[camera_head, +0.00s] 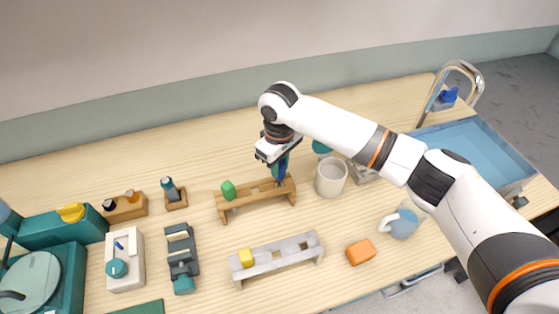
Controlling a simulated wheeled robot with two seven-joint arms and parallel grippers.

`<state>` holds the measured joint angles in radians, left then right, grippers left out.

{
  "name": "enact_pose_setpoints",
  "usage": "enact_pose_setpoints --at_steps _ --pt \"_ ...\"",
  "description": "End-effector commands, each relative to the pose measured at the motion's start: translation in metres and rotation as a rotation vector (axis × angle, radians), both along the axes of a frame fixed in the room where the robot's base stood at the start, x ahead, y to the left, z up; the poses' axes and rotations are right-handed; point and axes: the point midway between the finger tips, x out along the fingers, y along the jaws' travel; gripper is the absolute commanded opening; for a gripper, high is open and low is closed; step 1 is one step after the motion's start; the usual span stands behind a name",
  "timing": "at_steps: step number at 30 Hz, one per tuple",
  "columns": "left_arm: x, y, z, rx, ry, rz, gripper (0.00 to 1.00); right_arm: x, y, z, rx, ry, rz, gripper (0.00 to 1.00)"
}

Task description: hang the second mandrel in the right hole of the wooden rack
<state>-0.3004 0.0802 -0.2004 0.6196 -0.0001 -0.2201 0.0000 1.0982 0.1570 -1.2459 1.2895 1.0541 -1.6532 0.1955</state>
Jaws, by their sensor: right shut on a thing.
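The wooden rack (247,202) stands in the middle of the table, a low bench on short legs. A green-topped mandrel (228,190) sits upright at its left end. My right gripper (280,168) points down over the rack's right end and is shut on the second mandrel (283,172), of which a teal-blue part shows. The mandrel's lower end is at or just above the rack's right part; I cannot tell if it is in the hole. The gripper body hides much of it. My left gripper is not in view.
A white cup (331,178) stands close to the right of the rack. A grey rack (290,255) with a yellow block (246,258) is in front. An orange block (361,252) and a pale blue mug (400,224) lie to the right. A blue basin (480,150) is at far right.

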Motion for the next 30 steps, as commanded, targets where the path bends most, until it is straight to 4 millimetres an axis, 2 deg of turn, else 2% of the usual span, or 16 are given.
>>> enact_pose_setpoints --at_steps 19,30 --pt "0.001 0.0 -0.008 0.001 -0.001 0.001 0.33 0.0 0.0 -0.027 0.001 0.001 0.001 0.01" --pt "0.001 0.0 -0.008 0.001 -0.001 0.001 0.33 0.0 0.0 -0.03 0.0 0.0 0.001 0.01"
